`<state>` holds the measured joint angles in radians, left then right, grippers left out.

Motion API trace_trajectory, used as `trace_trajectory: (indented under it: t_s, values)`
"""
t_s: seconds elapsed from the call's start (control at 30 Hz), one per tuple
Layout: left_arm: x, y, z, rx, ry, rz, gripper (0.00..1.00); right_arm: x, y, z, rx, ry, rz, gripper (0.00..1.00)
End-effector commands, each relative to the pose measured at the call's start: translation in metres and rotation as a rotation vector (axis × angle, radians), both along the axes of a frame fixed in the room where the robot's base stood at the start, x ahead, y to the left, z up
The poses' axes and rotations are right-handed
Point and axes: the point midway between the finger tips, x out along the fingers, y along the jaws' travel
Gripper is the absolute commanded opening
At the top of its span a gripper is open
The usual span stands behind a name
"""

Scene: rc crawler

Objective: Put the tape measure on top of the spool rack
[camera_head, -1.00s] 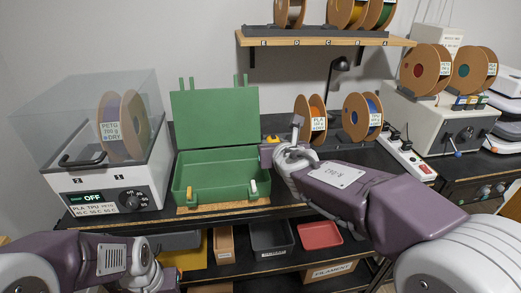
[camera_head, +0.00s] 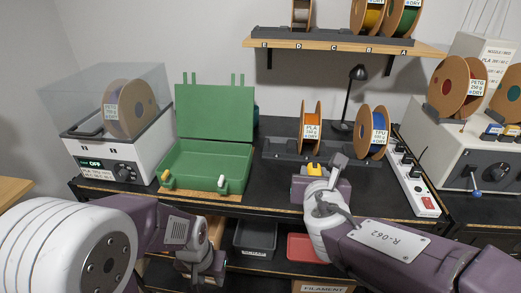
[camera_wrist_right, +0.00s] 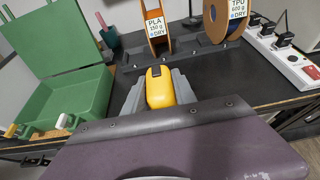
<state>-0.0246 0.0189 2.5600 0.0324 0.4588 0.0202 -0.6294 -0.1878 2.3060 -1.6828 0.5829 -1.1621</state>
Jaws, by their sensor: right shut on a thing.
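The yellow tape measure (camera_head: 314,169) with a dark patch is held by my right gripper (camera_head: 326,182), above the front of the bench. In the right wrist view the tape measure (camera_wrist_right: 160,87) sits between the grey fingers of the gripper (camera_wrist_right: 158,92). A low black spool rack (camera_head: 284,151) stands on the bench beyond it, holding a PLA spool (camera_head: 311,127) and a TPU spool (camera_head: 371,132). Another black rack (camera_head: 330,35) with spools is on the wall shelf. My left gripper (camera_head: 213,268) is low at the bench front; its fingers are not clear.
An open green case (camera_head: 205,165) stands left of the right gripper. A dryer box (camera_head: 120,150) is further left. A power strip (camera_head: 415,180) and a black lamp (camera_head: 351,105) are to the right. Bins (camera_head: 255,238) lie on the lower shelf. Bench between case and rack is clear.

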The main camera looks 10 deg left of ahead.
Motion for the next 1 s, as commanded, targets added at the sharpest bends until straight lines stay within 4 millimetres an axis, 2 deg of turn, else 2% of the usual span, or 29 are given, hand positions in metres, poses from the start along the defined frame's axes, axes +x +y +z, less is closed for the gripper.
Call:
trace_trajectory:
  t_s: [0.17, 0.4, 0.6, 0.8, 1.0]
  values:
    - [0.000, 0.000, -0.004, 0.000, 0.000, 0.000, 0.36, 0.005, 0.005, -0.006, -0.001, 0.000, 0.005, 0.00]
    - [0.000, 0.000, -0.022, 0.000, 0.000, 0.000, 0.36, 0.059, 0.039, -0.047, -0.004, 0.004, 0.004, 0.00]
    - [0.000, 0.000, -0.024, 0.000, 0.000, 0.000, 0.36, 0.092, 0.060, -0.066, -0.001, 0.000, 0.004, 0.00]
    - [0.000, 0.000, -0.025, 0.000, 0.000, 0.000, 0.36, 0.099, 0.064, -0.072, 0.000, -0.001, 0.004, 0.00]
    - [0.000, 0.000, -0.042, 0.000, 0.000, 0.000, 0.36, 0.098, 0.064, -0.108, -0.003, 0.000, 0.003, 0.00]
